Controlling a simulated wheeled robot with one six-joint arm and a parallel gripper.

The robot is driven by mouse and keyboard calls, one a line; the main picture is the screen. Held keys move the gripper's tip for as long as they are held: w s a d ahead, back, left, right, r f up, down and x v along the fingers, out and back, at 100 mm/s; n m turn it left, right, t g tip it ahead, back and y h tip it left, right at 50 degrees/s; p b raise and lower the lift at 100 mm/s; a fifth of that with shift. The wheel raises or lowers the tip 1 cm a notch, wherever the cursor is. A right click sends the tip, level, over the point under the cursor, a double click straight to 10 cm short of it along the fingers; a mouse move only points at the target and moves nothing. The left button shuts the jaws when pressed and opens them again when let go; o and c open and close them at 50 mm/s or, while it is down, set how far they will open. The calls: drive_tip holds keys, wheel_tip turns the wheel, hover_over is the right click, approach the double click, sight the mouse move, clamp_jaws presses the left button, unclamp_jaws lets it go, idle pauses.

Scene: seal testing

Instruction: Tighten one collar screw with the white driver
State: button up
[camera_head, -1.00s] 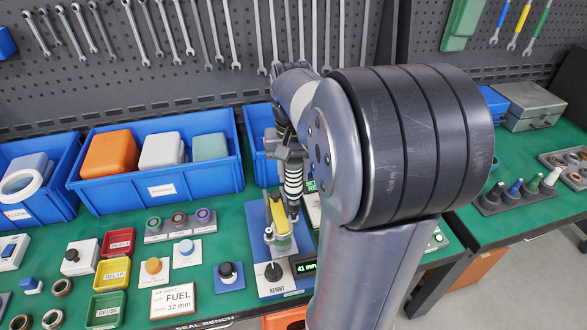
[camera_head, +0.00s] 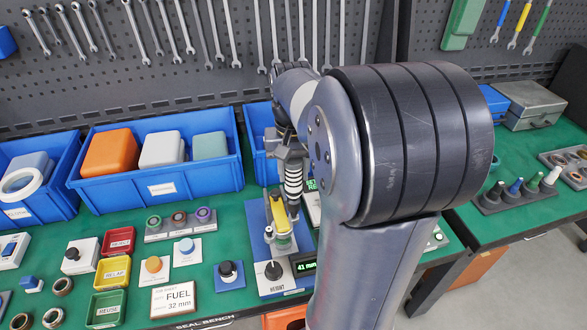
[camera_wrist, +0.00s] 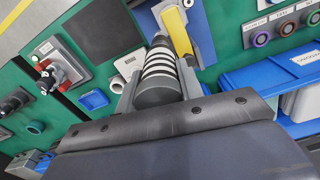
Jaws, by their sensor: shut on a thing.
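My gripper (camera_head: 291,158) is shut on a black driver with white bands (camera_head: 293,182), held roughly upright over the blue-based height fixture (camera_head: 262,262). In the wrist view the banded driver (camera_wrist: 160,72) sits between my two fingers (camera_wrist: 160,86). Its tip is hidden there. A yellow part (camera_head: 280,213) stands on the fixture right beside the driver's lower end; it also shows in the wrist view (camera_wrist: 176,32). The collar screws are too small to make out, and I cannot tell whether the tip touches one.
A black knob (camera_head: 273,270) and a display reading 41 mm (camera_head: 305,266) are at the fixture's front. A FUEL 32 mm card (camera_head: 174,299), coloured trays (camera_head: 113,271) and buttons lie left. Blue bins (camera_head: 160,188) stand behind. My arm hides the bench right of the fixture.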

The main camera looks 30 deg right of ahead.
drive_tip(key=shift+f+b, duration=0.6)
drive_tip(key=shift+f, duration=0.4)
idle(0.4)
drive_tip(key=shift+f, duration=0.3)
idle(1.6)
drive_tip(key=shift+r+p, duration=0.1)
drive_tip(key=shift+p, duration=0.2)
